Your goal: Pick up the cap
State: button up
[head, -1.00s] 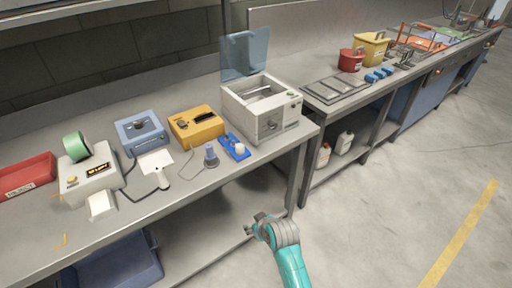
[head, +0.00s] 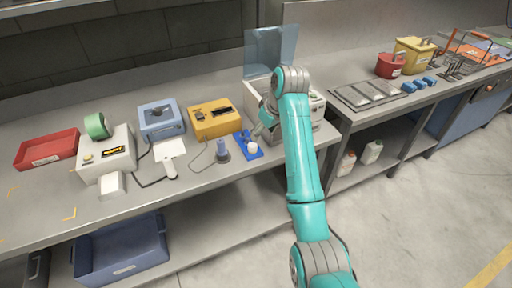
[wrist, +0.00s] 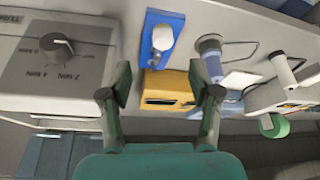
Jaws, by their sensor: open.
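A small white rounded piece, which looks like the cap (head: 252,148), sits on a blue holder (head: 240,137) near the front edge of the bench. In the wrist view the white cap (wrist: 162,38) shows at the top centre on the blue holder (wrist: 150,57). My gripper (wrist: 160,94) is open and empty, its two fingers spread wide. In the wrist view the cap lies beyond and between the fingertips, apart from them. In the head view my arm covers part of the white machine, and the fingertips are hard to make out.
A white machine with a dial (wrist: 62,48) stands close beside my left finger in the wrist view. A blue-grey cylinder on a base (head: 222,152) stands left of the holder. A yellow box (head: 214,121) stands behind.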

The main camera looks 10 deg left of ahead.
aim_at(254, 146)
jog(key=shift+a+x, duration=0.15)
jog(key=shift+x, duration=2.45)
jog(key=shift+a+x, duration=0.15)
jog(key=shift+x, duration=2.45)
jog(key=shift+r, duration=0.1)
jog(key=c, duration=0.9)
